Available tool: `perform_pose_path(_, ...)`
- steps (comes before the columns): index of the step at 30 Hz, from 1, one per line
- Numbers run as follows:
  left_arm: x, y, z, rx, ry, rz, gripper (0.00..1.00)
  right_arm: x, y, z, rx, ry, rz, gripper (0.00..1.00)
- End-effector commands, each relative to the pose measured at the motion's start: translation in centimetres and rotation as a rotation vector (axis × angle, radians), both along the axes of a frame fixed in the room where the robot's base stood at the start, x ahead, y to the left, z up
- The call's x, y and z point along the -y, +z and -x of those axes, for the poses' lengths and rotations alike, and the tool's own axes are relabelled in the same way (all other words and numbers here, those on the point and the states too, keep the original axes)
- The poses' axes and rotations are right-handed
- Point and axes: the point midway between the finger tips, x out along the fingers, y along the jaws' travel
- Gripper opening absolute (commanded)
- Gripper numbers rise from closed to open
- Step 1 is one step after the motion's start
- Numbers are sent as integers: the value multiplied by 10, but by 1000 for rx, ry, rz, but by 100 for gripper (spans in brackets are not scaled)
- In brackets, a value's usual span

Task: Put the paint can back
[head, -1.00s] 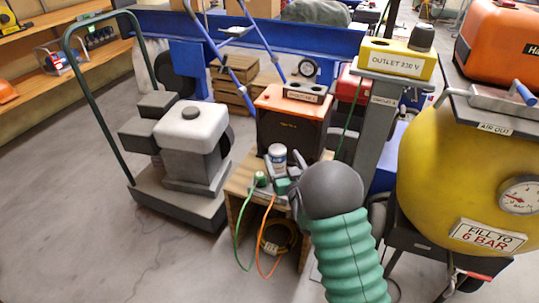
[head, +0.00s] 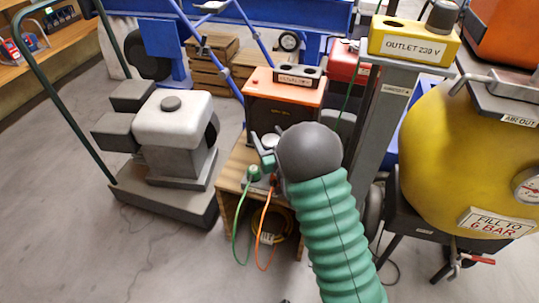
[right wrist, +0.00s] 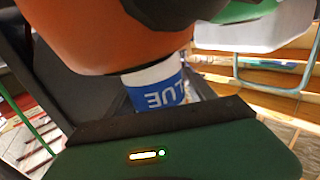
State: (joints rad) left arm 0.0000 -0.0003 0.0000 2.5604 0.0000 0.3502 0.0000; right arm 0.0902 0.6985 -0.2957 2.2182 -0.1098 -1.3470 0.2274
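A small white and blue can (right wrist: 158,92) shows in the right wrist view. Its label reads "LUE" upside down, with the rest hidden. In the head view only the pale top of the can (head: 271,140) shows, beside my right gripper (head: 265,160) over the wooden crate. The round dark wrist and green sleeve of my right arm cover much of the gripper. I cannot tell whether its fingers are apart or closed on the can. My left gripper is in neither view.
A green plug (head: 254,173) and an orange plug (head: 273,180) with hanging cords are close to the gripper on the wooden crate (head: 229,183). An orange heater-like box (head: 285,92) stands behind. The yellow tank (head: 450,160) and outlet post (head: 380,130) are at right; floor is clear at front left.

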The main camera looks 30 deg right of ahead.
Motion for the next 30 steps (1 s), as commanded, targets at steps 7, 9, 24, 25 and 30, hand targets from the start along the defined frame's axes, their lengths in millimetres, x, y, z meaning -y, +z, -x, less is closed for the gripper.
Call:
perform_pose_path(7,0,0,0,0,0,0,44,0,0,0,0,0,0,29)
perform_pose_path(9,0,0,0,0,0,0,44,0,0,0,0,0,0,20)
perform_pose_path(24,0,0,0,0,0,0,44,1,1,0,2,-1,0,0)
perform_pose_path(25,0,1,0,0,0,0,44,1,2,0,2,-1,0,0)
perform_pose_path(30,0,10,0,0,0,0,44,1,15,0,3,-1,1,0)
